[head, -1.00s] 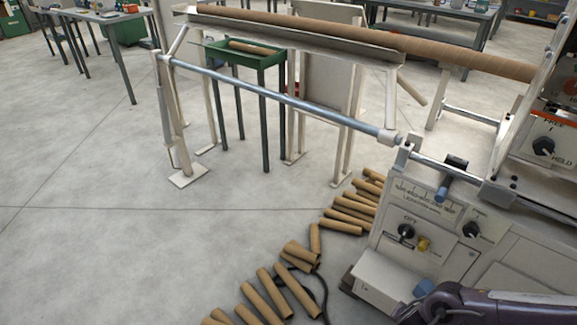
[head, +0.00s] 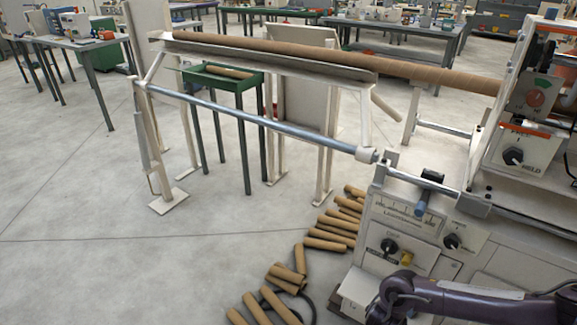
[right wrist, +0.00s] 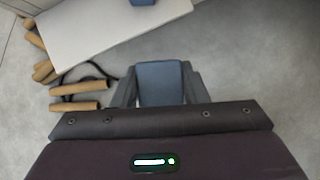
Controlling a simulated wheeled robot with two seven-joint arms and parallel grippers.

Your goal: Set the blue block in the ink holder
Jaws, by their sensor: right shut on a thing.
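In the right wrist view, my right gripper (right wrist: 162,90) is shut on a blue block (right wrist: 162,82), with one dark finger on each side of it. Grey floor shows beyond the block. In the head view my purple right arm crosses the bottom right corner, and its gripper and the block are not visible there. A dark fitting (head: 432,178) with a blue part (head: 422,207) below it sits on the rail of the winder. I cannot tell for sure whether this is the ink holder. My left gripper is not in view.
The white winder (head: 400,230) stands on the right, with knobs on its front. A white shelf (right wrist: 110,25) and another blue item (right wrist: 143,2) lie ahead of the gripper. Several brown tubes (head: 330,232) lie on the floor.

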